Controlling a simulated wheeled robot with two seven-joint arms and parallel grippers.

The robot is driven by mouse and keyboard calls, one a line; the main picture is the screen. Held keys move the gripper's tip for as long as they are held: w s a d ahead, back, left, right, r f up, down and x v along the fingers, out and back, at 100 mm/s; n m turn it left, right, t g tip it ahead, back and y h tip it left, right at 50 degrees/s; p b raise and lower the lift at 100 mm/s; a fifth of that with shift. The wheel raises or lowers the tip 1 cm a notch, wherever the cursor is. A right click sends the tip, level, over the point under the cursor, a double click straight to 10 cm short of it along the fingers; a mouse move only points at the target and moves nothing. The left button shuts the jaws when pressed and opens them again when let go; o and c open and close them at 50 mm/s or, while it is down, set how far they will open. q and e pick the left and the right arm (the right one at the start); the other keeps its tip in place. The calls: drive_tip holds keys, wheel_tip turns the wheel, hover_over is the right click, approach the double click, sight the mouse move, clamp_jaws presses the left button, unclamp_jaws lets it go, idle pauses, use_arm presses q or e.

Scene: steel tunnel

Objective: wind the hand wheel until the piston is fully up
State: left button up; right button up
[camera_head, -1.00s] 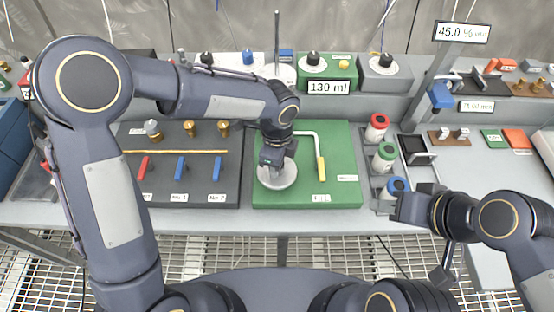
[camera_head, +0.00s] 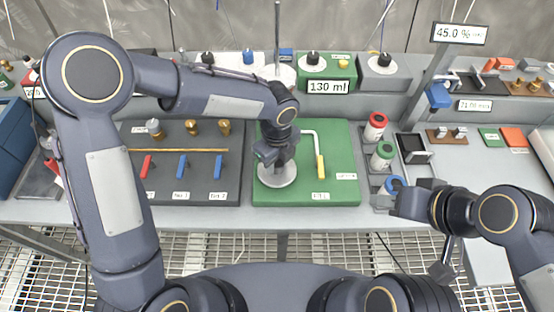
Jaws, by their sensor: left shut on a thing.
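The hand wheel appears to be the light grey disc (camera_head: 279,178) on the green board (camera_head: 335,190), partly hidden under my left gripper. My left gripper (camera_head: 268,160) points down over the disc, shut on its handle, which the fingers hide. A tall thin dark rod (camera_head: 277,30), which may be the piston, stands upright behind the board; its top reaches the picture's upper edge. My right gripper (camera_head: 410,198) is at the bench's front right, close to a blue-capped bottle (camera_head: 394,186); its finger gap is not clear.
A dark board (camera_head: 230,190) with red and blue levers is to the left. Red- and green-capped bottles (camera_head: 375,127) stand to the right. A display (camera_head: 328,87) reads 130 ml.

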sight(277, 162)
use_arm(q)
drive_tip(key=o, duration=1)
drive_tip(key=shift+c, duration=0.2)
drive_tip(key=shift+r, duration=0.1)
wheel_tip(277, 162, up, 8)
drive_tip(key=shift+f, duration=0.2)
